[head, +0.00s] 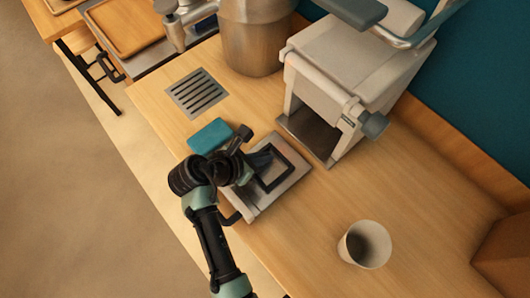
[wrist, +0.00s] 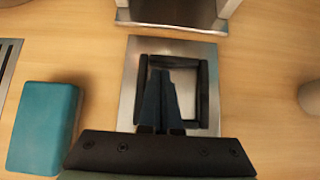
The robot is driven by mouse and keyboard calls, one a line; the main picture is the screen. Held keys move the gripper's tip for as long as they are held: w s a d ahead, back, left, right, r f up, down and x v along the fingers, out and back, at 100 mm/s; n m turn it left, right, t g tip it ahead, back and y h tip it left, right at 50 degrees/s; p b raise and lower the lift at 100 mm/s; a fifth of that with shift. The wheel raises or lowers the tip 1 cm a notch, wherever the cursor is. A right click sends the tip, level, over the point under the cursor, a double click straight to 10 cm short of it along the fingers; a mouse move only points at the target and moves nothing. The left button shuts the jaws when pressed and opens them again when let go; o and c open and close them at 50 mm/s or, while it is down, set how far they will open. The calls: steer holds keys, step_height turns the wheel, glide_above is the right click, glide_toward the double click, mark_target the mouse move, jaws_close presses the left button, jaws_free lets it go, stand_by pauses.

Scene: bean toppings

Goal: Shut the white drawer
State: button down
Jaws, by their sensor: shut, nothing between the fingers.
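I cannot pick out a clearly white drawer. The white machine (head: 345,60) stands at the back of the counter with an open bay low at its front. In front of it lies a pale metal tray (head: 262,203) with a black square frame (head: 285,160) on top; I cannot tell whether it is a drawer. The tray also shows in the wrist view (wrist: 131,75). My gripper (wrist: 170,76) is shut and empty, its fingertips over the inside of the black frame. In the head view my gripper (head: 246,172) partly covers the tray; contact is unclear.
A teal block (head: 211,135) lies left of the tray, close to my gripper. A slotted drain plate (head: 196,93) and a large metal pot (head: 254,35) are farther back. A white cup (head: 364,244) stands to the right. The counter between tray and cup is clear.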

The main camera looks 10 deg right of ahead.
steer(key=shift+w+d, duration=0.15)
steer(key=w+d, duration=0.2)
steer(key=d, duration=0.1)
steer(key=w+d+p, duration=0.1)
steer(key=w+d, duration=0.2)
steer(key=d, duration=0.1)
steer(key=w+d, duration=0.3)
steer(key=d, duration=0.1)
steer(key=shift+w+d, duration=0.15)
steer(key=shift+d, duration=0.1)
steer(key=shift+a+p, duration=0.1)
steer(key=shift+p, duration=0.3)
